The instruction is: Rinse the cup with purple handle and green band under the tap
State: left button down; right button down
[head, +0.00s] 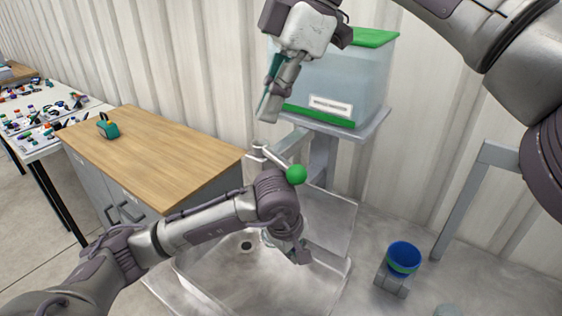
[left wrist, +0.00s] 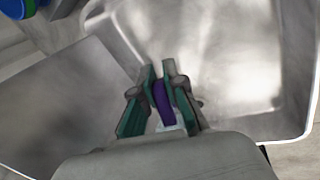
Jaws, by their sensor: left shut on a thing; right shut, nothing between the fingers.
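My left gripper (head: 302,256) is low over the sink basin (head: 225,280). In the left wrist view, my left gripper (left wrist: 163,100) is shut on a purple handle (left wrist: 164,104). The rest of that cup is mostly hidden by the gripper, so its band does not show. The tap (head: 270,154), with a green ball knob (head: 296,174), stands at the back of the sink, partly behind my left arm. My right gripper (head: 267,106) is shut and empty, pointing down above and behind the tap, in front of the lidded bin.
A clear bin with green lid (head: 345,85) sits on a stand behind. A wooden-topped cabinet (head: 150,150) holds a teal object (head: 108,127). A cluttered table (head: 48,142) is far left.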

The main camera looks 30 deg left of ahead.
aim_at(288, 168)
notch_tip(288, 168, down, 10)
jog(key=d, duration=0.1)
jog(key=shift+w, duration=0.4)
jog(key=shift+r+h, duration=0.1)
jog(key=shift+h, duration=0.2)
jog(key=n, duration=0.1)
jog(key=w+d+n, duration=0.1)
jog(key=shift+w+n+h, duration=0.25)
jog(key=shift+n+h, duration=0.05)
jog(key=shift+w+d, duration=0.4)
jog(key=shift+w, duration=0.4)
jog(key=shift+s, duration=0.1)
